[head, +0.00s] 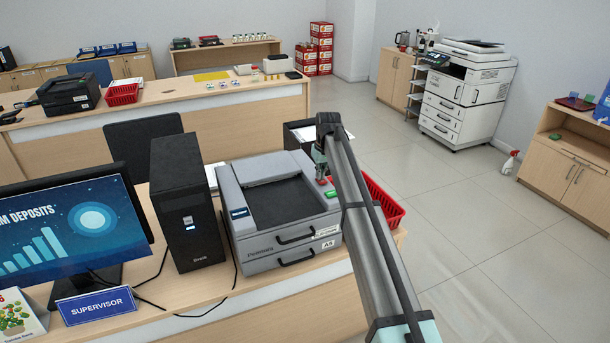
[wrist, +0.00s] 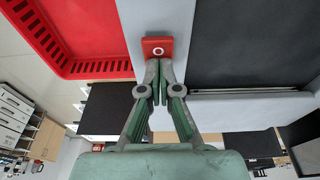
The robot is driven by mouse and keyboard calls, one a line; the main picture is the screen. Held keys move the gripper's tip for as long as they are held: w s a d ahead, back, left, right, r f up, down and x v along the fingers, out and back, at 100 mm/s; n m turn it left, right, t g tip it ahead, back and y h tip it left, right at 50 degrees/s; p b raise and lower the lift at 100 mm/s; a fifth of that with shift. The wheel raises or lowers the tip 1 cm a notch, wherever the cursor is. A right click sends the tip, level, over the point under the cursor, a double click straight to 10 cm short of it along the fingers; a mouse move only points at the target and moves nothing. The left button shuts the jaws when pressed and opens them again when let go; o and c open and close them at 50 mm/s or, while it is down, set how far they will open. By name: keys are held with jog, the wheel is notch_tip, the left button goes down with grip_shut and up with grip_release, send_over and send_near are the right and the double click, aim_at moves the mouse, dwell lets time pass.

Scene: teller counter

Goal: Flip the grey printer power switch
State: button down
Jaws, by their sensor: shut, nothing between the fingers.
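The grey printer (head: 237,202) stands on the counter, with a dark recessed top and two front drawers. Its power switch is red with a white ring mark, on a light grey strip of the casing in the wrist view (wrist: 158,42). In the head view a bit of red (head: 322,181) shows just below my fingertips. My gripper (head: 320,172) is shut and empty, pointing down over the printer's right side. In the wrist view my fingertips (wrist: 158,68) are at the near edge of the switch. I cannot tell whether they touch it.
A red basket (head: 386,205) sits right of the printer, close beside my arm. A black computer tower (head: 188,205) stands left of it, with cables on the counter. A green button or label (head: 333,193) is on the printer's right side.

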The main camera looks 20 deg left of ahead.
aim_at(322, 182)
jog(key=shift+s+f, duration=0.15)
jog(key=shift+f, duration=0.2)
jog(key=shift+s, duration=0.1)
jog(key=shift+s+d+f, duration=0.1)
jog(key=shift+s+d, duration=0.45)
jog(key=shift+r+p, duration=0.3)
jog(key=p+v, duration=0.1)
jog(key=v, duration=0.3)
jog(key=shift+w+a+r+p, duration=0.1)
jog(key=shift+w+a+p, duration=0.1)
jog(key=shift+p, duration=0.2)
jog(key=s+d+b+v, duration=0.1)
jog(key=b+v, duration=0.2)
jog(key=v, duration=0.6)
jog(key=shift+s+d+b, duration=0.25)
jog(key=shift+b, duration=0.05)
jog(key=shift+r, duration=0.15)
